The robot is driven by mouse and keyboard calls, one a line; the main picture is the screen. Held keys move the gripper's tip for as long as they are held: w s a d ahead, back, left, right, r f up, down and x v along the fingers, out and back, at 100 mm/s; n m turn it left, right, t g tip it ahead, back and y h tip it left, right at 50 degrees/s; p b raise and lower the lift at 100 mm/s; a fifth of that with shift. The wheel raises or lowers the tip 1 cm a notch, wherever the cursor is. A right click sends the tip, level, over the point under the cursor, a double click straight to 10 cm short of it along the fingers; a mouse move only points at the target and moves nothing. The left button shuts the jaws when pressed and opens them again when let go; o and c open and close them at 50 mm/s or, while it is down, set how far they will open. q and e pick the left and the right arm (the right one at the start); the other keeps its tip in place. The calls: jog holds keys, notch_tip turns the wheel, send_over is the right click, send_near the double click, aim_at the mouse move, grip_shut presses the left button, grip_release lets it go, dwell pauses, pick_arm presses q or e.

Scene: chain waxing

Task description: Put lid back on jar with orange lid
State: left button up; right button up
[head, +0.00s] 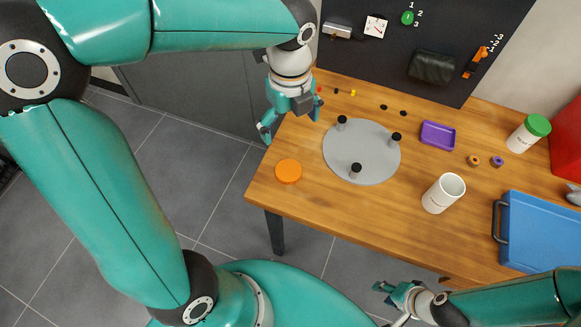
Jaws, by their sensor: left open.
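The orange lid (288,171) lies flat on the wooden table near its left front corner. An open white jar (443,193) without a lid stands upright right of the middle of the table. A second white jar (523,138) with a green lid (537,125) stands at the back right. My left gripper (291,128) hangs open and empty above the table's left edge, behind the orange lid and apart from it. My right gripper (384,293) is in front of the table's front edge, away from the jar; its jaws are too small to judge.
A grey round plate (361,172) with 3 black-topped posts lies between lid and open jar. A purple tray (438,135), two small rings (485,161) and a blue case (540,231) are to the right. A dark board (400,40) stands behind. The table's front strip is clear.

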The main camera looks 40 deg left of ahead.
pick_arm(q)
jog(key=b, duration=0.2)
send_over(288, 170)
notch_tip(288, 170, down, 12)
jog(key=shift+d+r, duration=0.15)
notch_tip(288, 170, down, 5)
jog(key=shift+f+b, duration=0.1)
jog(key=shift+b, duration=0.5)
jog(key=shift+c, duration=0.2)
jog(key=c, duration=0.9)
